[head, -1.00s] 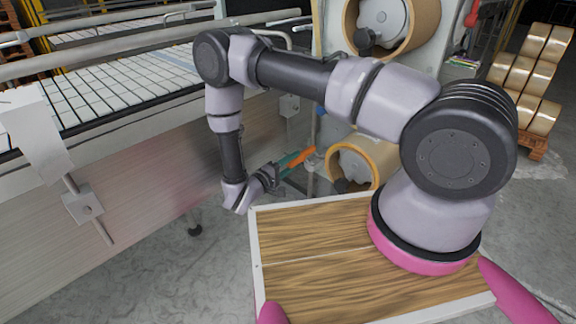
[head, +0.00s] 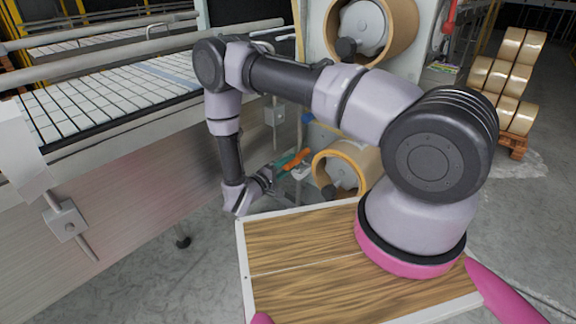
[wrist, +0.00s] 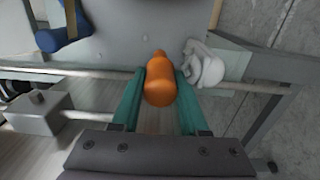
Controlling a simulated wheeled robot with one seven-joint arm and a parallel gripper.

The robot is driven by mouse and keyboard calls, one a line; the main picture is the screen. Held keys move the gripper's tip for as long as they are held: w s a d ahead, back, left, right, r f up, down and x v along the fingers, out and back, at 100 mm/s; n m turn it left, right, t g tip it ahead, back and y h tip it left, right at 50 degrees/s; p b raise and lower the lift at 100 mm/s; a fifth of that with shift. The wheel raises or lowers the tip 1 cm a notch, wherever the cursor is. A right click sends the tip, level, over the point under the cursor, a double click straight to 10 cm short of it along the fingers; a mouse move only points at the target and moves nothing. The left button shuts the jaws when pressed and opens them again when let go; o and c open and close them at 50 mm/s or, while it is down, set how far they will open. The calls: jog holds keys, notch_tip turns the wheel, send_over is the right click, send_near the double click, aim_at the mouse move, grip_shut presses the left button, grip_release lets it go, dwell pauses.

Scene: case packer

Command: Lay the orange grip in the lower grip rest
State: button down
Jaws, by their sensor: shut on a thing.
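The orange grip (wrist: 160,82) is held between the teal fingers of my gripper (wrist: 158,95) in the wrist view. Its rounded end faces the camera and a narrower tip points away, toward the machine. In the head view the grip (head: 298,159) sticks out past my gripper (head: 284,163), in front of the machine's lower part. A white rounded piece (wrist: 204,64) lies just right of the grip in the wrist view, beside the right finger. I cannot tell whether this piece is the lower grip rest, or whether the grip touches anything.
A horizontal rail (wrist: 245,86) crosses behind my fingers. A blue part (wrist: 63,38) is at upper left. The lower tape roll (head: 347,168) is right of my gripper, and the conveyor side (head: 110,205) stands at left. Grey floor is open below.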

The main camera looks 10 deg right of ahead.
jog(key=shift+f, duration=0.25)
jog(key=shift+s+a+f, duration=0.15)
jog(key=shift+f, duration=0.45)
jog(key=shift+s+a+f, duration=0.1)
jog(key=shift+f, duration=0.5)
grip_release()
dwell(0.3)
jog(key=shift+s+a, duration=0.1)
jog(key=v, duration=0.9)
jog(key=shift+s+a, duration=0.2)
jog(key=shift+a, duration=0.1)
dwell(0.7)
